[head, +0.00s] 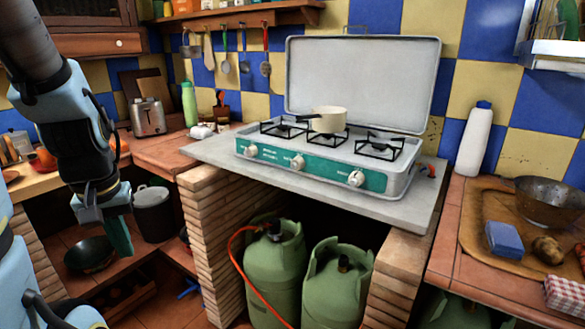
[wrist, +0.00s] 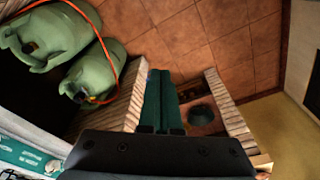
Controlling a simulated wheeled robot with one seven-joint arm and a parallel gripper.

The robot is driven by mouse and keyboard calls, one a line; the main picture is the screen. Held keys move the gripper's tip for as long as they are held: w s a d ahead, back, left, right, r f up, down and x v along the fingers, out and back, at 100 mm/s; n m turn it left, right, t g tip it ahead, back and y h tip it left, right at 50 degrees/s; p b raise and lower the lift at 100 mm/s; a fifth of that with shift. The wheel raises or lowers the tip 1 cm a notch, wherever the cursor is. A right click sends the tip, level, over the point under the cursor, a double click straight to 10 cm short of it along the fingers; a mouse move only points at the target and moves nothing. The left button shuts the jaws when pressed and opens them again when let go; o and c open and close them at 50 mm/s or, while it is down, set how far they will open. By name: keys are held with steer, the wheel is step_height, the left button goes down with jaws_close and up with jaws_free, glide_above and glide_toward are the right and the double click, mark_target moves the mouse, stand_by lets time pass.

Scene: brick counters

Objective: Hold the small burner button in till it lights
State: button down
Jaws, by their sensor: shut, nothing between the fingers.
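The camp stove (head: 330,160) stands on a grey slab in the middle of the head view, its lid (head: 360,85) raised. Its teal front panel has a left knob (head: 250,150), a middle knob (head: 298,162) and a right knob (head: 356,179). I cannot tell which is the small burner's button, and I see no flame. A cream saucepan (head: 328,120) sits on the middle burner. My gripper (head: 118,238) hangs left of the stove and below the slab, apart from it. Its teal fingers (wrist: 160,100) are shut and empty in the wrist view, where the stove panel (wrist: 22,153) shows at lower left.
Two green gas bottles (head: 274,265) with an orange hose stand under the slab (head: 215,150) between brick piers (head: 205,240). A grey pot (head: 153,213) is beside my gripper. A toaster (head: 148,118) stands on the left counter. The right counter holds a colander (head: 550,200) and blue sponge (head: 503,240).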

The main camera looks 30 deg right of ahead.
stand_by(0.7)
steer(key=w+d+f+n+t+y+b, duration=0.2)
steer(key=w+d+f+n+t+b, duration=0.45)
steer(key=w+d+f, duration=0.75)
steer(key=w+d+r+t+h+b, duration=0.2)
steer(key=w+d+r+t, duration=0.1)
steer(key=d+t, duration=0.5)
steer(key=s+d+r+m+t+h, duration=0.3)
steer(key=d+r, duration=0.5)
steer(key=d, duration=0.3)
steer(key=s+t+h, duration=0.1)
steer(key=s+h, duration=0.1)
steer(key=h, duration=0.1)
steer(key=shift+d+r+b, duration=0.15)
steer(key=shift+r+b, duration=0.15)
steer(key=shift+b, duration=0.1)
